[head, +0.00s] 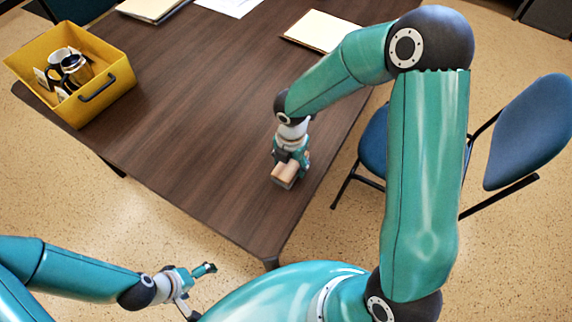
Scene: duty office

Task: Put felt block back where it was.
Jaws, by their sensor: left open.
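A small block with a tan upper part and a paler lower edge, which looks like the felt block (285,174), is at the right side of the dark wooden table (190,130). My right gripper (291,168) points down right at the block, with a finger beside it. Whether the fingers press on the block is too small to tell, and so is whether it touches the table. My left gripper (197,289) is open and empty, off the table's near edge at the lower left.
A yellow crate (107,92) with mugs and other items stands at the table's left corner. A cream folder (322,31) and white papers (229,5) lie along the far side. A blue chair (527,130) stands right of the table. The table's middle is clear.

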